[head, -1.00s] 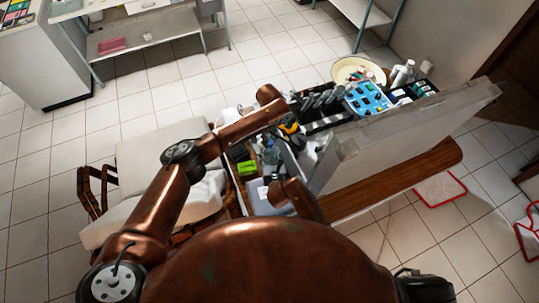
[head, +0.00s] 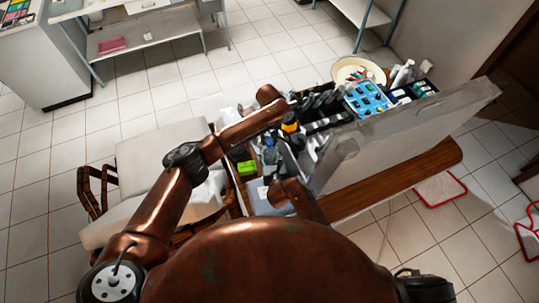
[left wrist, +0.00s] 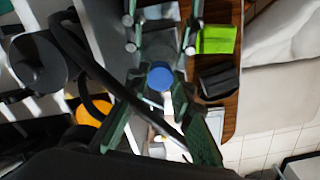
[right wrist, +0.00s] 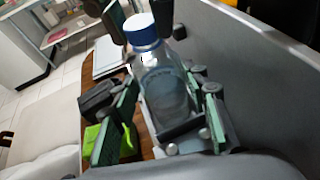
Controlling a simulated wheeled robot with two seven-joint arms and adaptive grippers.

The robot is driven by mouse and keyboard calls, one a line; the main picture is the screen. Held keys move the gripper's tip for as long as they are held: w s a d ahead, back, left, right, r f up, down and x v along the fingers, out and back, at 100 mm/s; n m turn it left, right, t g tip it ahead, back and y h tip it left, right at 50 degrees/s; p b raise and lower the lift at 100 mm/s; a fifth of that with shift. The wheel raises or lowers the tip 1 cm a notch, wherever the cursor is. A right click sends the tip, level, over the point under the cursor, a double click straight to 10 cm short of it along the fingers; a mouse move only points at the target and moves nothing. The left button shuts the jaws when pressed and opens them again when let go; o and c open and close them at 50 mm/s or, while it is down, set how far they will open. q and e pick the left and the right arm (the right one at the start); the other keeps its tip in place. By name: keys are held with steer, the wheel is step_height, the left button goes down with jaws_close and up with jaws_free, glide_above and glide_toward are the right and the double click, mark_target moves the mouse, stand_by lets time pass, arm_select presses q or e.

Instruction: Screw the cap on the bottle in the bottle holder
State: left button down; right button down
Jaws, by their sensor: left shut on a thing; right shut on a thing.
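A clear bottle (right wrist: 165,88) with a blue cap (right wrist: 146,30) on its top stands in the right wrist view. The cap also shows from above in the left wrist view (left wrist: 160,77). My right gripper (right wrist: 166,98) is shut on the bottle's body, one finger on each side. My left gripper (left wrist: 160,84) is shut on the blue cap; its dark fingertips show at the top of the right wrist view. A dark grey block (right wrist: 183,130) lies at the bottle's lower front; whether it is the bottle holder I cannot tell. The cap's thread is hidden.
A grey panel (right wrist: 245,70) rises close on the right of the bottle. A bright green box (left wrist: 215,39) and a black item (left wrist: 219,80) lie beside it on the wooden surface. A blue tray (head: 368,99) and several bottles crowd the table farther back.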

arm_select(q)
steer(key=m, duration=0.6)
arm_select(e)
steer(key=shift+s+f, duration=0.1)
steer(key=shift+f, duration=0.15)
arm_select(q)
steer(key=m, duration=0.3)
steer(key=shift+m, duration=0.3)
steer(key=m, duration=0.5)
steer(key=shift+m, duration=0.4)
arm_select(e)
steer(key=shift+d, duration=0.1)
arm_select(q)
steer(key=m, duration=0.9)
steer(key=shift+m, duration=0.4)
steer(key=m, duration=0.3)
steer(key=shift+m, duration=0.4)
steer(key=m, duration=0.3)
steer(key=shift+f+m, duration=0.1)
steer(key=shift+m, duration=0.3)
steer(key=m, duration=0.4)
steer(key=shift+m, duration=0.4)
steer(key=c, duration=1.6)
jaws_free()
